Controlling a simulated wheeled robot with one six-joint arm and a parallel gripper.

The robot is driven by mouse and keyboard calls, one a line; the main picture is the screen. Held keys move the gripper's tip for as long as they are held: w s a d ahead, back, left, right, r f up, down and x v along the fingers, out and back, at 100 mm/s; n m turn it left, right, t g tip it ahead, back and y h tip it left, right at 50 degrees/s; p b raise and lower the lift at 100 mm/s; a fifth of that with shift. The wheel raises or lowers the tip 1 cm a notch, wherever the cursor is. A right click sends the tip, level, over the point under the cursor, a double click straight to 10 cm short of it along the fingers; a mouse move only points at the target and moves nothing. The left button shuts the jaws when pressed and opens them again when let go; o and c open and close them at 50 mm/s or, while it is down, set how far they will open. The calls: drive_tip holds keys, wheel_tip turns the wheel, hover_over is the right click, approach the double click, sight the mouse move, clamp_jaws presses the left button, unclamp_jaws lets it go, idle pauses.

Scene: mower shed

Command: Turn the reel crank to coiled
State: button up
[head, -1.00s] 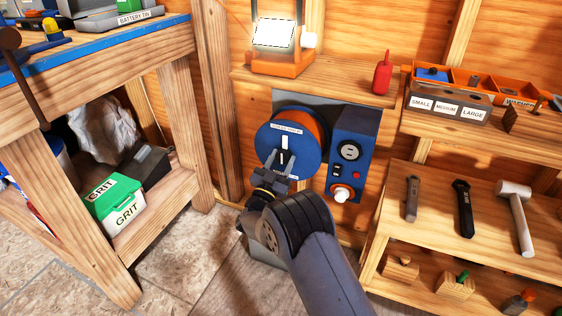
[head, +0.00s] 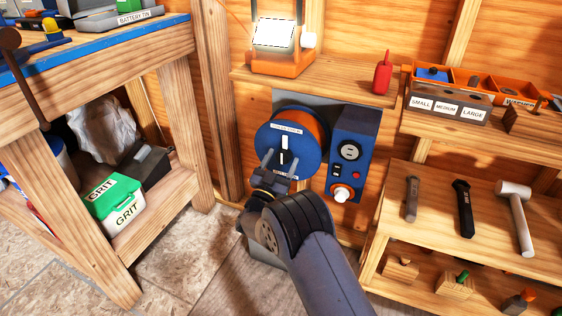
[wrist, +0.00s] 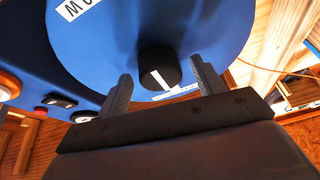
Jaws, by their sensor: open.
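The reel (head: 268,140) is a blue disc with orange behind it, mounted under the wall shelf. At its middle is the dark crank hub (wrist: 150,62), with a white bar on it. In the head view the white mark (head: 285,143) stands about upright. Small labels sit at the disc's top and bottom edges, too small to read. My gripper (head: 282,161) is open in front of the disc's lower half. In the wrist view its two fingers stand on either side of the hub in the picture, with gaps to both sides; nothing is held.
A blue control box (head: 352,150) with a socket, buttons and a white knob (head: 341,193) stands close right of the reel. The wooden shelf (head: 320,82) above holds a lamp (head: 276,45) and red bottle (head: 382,75). A bench (head: 170,100) stands left; a tool rack (head: 430,215) stands right.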

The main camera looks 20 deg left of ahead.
drive_tip(key=p+v, duration=0.2)
drive_tip(key=v, duration=0.8)
drive_tip(key=shift+s+f, duration=0.2)
drive_tip(key=shift+s, duration=0.1)
drive_tip(key=shift+w, duration=0.1)
drive_tip(key=b+x, duration=0.2)
drive_tip(key=x, duration=0.9)
drive_tip(key=shift+a+m, duration=0.1)
drive_tip(key=shift+m, duration=0.3)
drive_tip(key=shift+h, duration=0.4)
